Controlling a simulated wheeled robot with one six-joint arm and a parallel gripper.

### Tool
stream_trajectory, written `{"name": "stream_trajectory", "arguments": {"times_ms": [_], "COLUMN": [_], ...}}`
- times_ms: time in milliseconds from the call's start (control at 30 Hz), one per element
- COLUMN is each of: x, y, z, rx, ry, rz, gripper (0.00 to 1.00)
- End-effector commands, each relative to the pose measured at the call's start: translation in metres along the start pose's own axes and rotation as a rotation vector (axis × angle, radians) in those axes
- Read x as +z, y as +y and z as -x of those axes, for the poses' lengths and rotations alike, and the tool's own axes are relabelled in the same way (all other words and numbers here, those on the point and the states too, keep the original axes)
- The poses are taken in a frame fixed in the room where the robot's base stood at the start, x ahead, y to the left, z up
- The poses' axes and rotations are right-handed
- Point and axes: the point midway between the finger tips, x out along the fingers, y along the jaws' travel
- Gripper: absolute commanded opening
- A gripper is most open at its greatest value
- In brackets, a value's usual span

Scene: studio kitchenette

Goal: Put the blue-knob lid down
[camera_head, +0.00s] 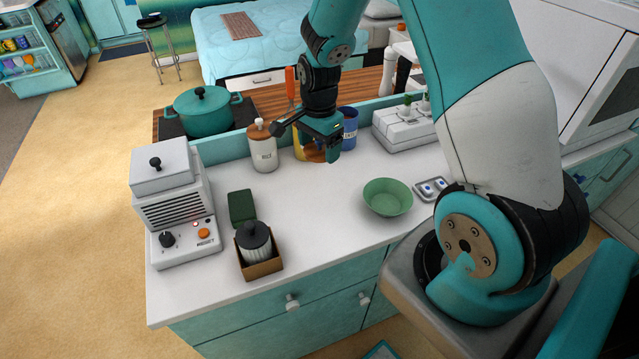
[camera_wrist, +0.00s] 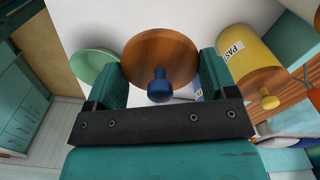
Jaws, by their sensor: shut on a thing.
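The blue-knob lid (camera_wrist: 160,52) is a round wooden disc with a dark blue knob (camera_wrist: 160,88). In the wrist view it sits between the two teal fingers of my gripper (camera_wrist: 163,72), which is shut on its rim. A blue canister (camera_head: 350,128) stands just right of and behind my gripper. A yellow canister (camera_head: 301,150) is partly hidden behind my gripper; in the wrist view it is labelled PASTA and has a yellow-knob wooden lid.
A white canister (camera_head: 263,153) stands left of my gripper. A green bowl (camera_head: 388,197) and a small grey tray (camera_head: 445,187) are to the right. A toaster-like appliance (camera_head: 175,205), a green block (camera_head: 242,206) and a boxed jar (camera_head: 256,240) are left. The counter's middle (camera_head: 315,205) is clear.

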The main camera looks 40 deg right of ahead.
Motion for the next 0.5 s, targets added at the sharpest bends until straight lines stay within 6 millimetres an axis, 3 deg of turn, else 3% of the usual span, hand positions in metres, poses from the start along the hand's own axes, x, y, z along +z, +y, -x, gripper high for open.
{"name": "stream_trajectory", "arguments": {"times_ms": [200, 300, 500], "x": [0.000, 0.000, 0.000], "y": [0.001, 0.001, 0.000], "z": [-0.059, -0.078, -0.097], "rx": [0.005, 0.004, 0.001], "ry": [-0.002, -0.001, 0.000], "rz": [0.001, 0.002, 0.002], "gripper": [0.55, 0.55, 0.55]}}
